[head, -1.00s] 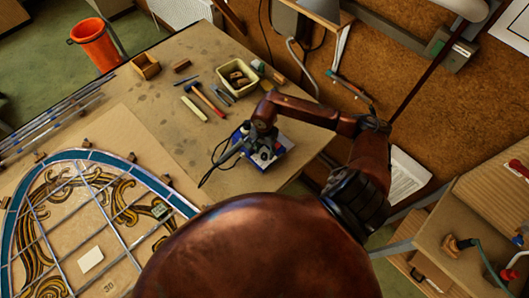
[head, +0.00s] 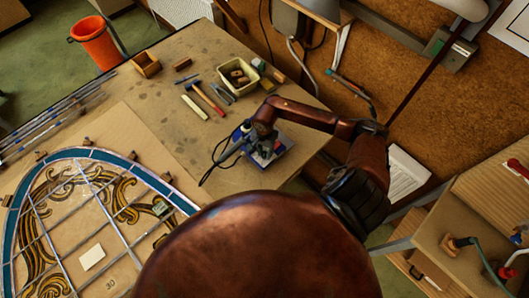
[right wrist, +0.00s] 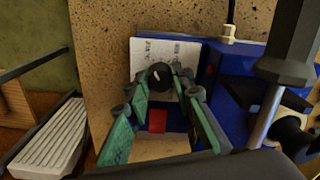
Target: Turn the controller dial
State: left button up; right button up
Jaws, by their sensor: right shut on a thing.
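The controller (head: 284,146) is a blue box near the right edge of the bench, largely covered by my right arm in the head view. The right wrist view shows its blue case (right wrist: 228,62) and white front plate (right wrist: 192,47). A black round dial (right wrist: 159,76) with a white pointer mark stands on this plate, and a red switch (right wrist: 157,121) is below it. My right gripper (right wrist: 165,82) has its green-padded fingers on either side of the dial, shut on it. My left gripper is in neither view.
A cream bin (head: 228,82) and hand tools lie farther back. The leaded panel (head: 85,215) covers the bench's left front.

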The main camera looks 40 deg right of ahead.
grip_shut()
jog(key=shift+f+m+b, duration=0.15)
jog(key=shift+m+b, duration=0.45)
jog(key=shift+b, duration=0.45)
jog(key=m+b, duration=0.2)
jog(key=shift+d+b, duration=0.1)
jog(key=shift+b, duration=0.25)
jog(key=m+b, duration=0.3)
jog(key=m, duration=0.1)
jog(key=m+b, duration=0.3)
jog(key=m, duration=0.2)
jog(key=shift+b, duration=0.4)
jog(key=shift+m+b, duration=1.35)
jog(key=shift+m, duration=1.45)
